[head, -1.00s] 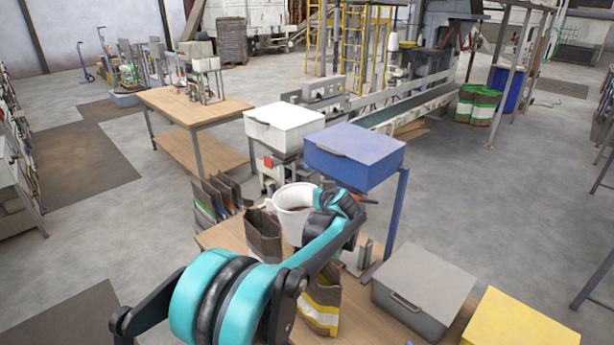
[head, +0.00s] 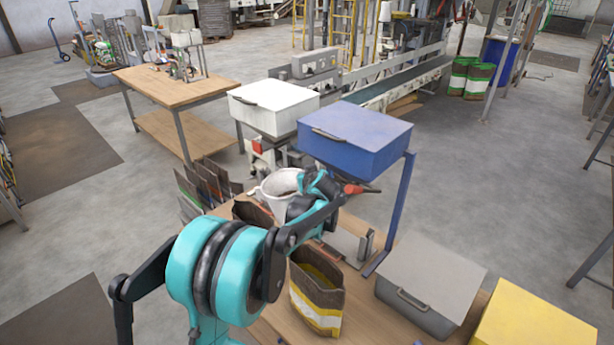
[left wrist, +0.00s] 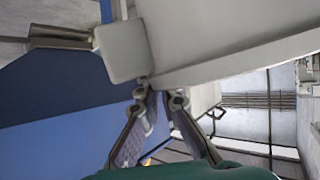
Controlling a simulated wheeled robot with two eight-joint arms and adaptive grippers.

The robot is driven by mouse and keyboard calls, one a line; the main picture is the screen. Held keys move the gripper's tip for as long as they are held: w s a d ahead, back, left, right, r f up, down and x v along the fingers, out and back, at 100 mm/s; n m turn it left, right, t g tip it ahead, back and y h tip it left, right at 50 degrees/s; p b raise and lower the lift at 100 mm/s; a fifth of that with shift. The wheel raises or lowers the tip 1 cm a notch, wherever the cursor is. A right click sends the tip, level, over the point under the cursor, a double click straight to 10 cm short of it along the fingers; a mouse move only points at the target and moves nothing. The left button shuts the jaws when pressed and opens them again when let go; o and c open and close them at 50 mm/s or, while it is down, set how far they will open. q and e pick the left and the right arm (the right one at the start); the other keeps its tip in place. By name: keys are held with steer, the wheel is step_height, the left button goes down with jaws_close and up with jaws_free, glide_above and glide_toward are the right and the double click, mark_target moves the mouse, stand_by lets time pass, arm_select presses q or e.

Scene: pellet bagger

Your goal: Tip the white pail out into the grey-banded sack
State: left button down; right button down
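The white pail (head: 276,186) is above the wooden bench, with dark contents at its mouth and a white loop at its left. It seems tilted to the left. My left gripper (head: 318,187) is at the pail's right side, partly hidden by my arm. In the left wrist view my left gripper's fingers (left wrist: 157,95) come together at the edge of a big white wall, seemingly the pail. A brown open sack (head: 252,212) stands just in front of the pail, largely hidden by my arm; its band does not show. My right gripper is out of view.
A yellow-and-white-banded sack (head: 318,297) stands open on the bench (head: 356,300). A blue hopper (head: 356,140) and a white hopper (head: 273,106) are behind. A grey bin (head: 428,285) and a yellow bin (head: 535,325) are at right. Folded sacks (head: 205,182) stand at left.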

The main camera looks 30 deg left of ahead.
arm_select(q)
steer(key=s+a+r+n+t+h+p, duration=0.1)
steer(key=s+a+r+n+h+p, duration=0.15)
steer(key=a, duration=0.25)
steer(key=s+a+r+n+h+p, duration=0.1)
steer(key=a+r+n+h+p, duration=0.15)
steer(key=a, duration=0.25)
steer(key=s+a+f+n+t+h+b, duration=0.3)
steer(key=a+f+n+h+b, duration=0.2)
steer(key=a+b, duration=0.4)
steer(key=shift+s+a+f+t, duration=0.4)
steer(key=shift+a+f, duration=0.25)
steer(key=shift+a, duration=0.1)
